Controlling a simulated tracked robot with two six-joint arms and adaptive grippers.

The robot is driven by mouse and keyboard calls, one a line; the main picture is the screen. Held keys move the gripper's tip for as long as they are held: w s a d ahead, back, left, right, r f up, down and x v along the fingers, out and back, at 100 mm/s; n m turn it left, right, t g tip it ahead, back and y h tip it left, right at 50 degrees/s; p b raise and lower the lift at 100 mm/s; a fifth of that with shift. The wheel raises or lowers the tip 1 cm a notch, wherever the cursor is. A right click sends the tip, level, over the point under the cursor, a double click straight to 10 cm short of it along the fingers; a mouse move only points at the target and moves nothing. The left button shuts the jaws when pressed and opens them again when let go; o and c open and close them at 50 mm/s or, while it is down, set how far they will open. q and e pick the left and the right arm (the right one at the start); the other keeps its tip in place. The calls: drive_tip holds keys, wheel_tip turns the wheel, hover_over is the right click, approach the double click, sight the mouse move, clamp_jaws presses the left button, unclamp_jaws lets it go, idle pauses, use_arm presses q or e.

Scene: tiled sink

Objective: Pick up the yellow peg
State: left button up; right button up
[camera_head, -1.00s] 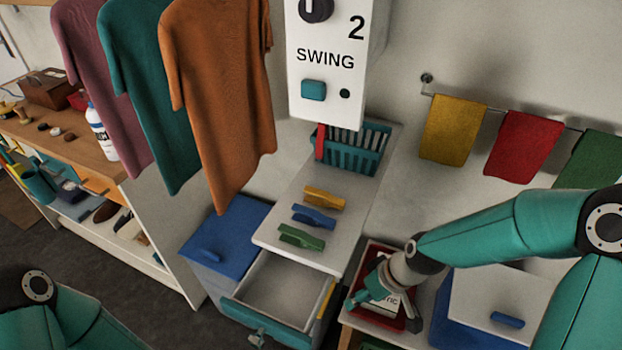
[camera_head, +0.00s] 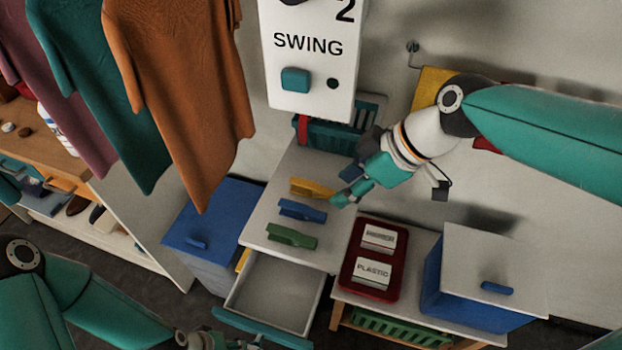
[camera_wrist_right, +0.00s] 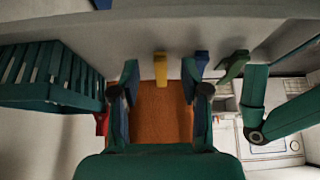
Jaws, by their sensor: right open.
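The yellow peg (camera_head: 312,188) lies on the white cabinet top, behind the blue peg (camera_head: 302,210) and the green peg (camera_head: 291,236). My right gripper (camera_head: 342,194) is open and empty, just right of the yellow peg's right end. In the right wrist view the yellow peg (camera_wrist_right: 160,69) shows ahead, between the two spread fingers (camera_wrist_right: 160,80). I cannot tell the exact gap between fingers and peg. The blue peg (camera_wrist_right: 201,62) is close to one finger in that view. My left gripper (camera_head: 215,341) is partly cut off at the bottom edge, its jaws unclear.
A teal basket (camera_head: 328,136) stands behind the pegs, under the white SWING box (camera_head: 310,65). An open drawer (camera_head: 272,290) juts out in front. A red tray (camera_head: 372,260) and a blue bin with a white lid (camera_head: 490,262) stand to the right. Shirts hang at left.

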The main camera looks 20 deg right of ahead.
sight(313, 185)
drive_tip(key=shift+w+a, duration=0.45)
drive_tip(key=shift+a, duration=0.4)
drive_tip(key=a, duration=0.1)
drive_tip(key=w+a+f, duration=0.1)
drive_tip(key=w+a+p, duration=0.1)
drive_tip(key=shift+f, duration=0.35)
drive_tip(key=shift+w+a+f, duration=0.2)
drive_tip(key=shift+f, duration=0.25)
clamp_jaws()
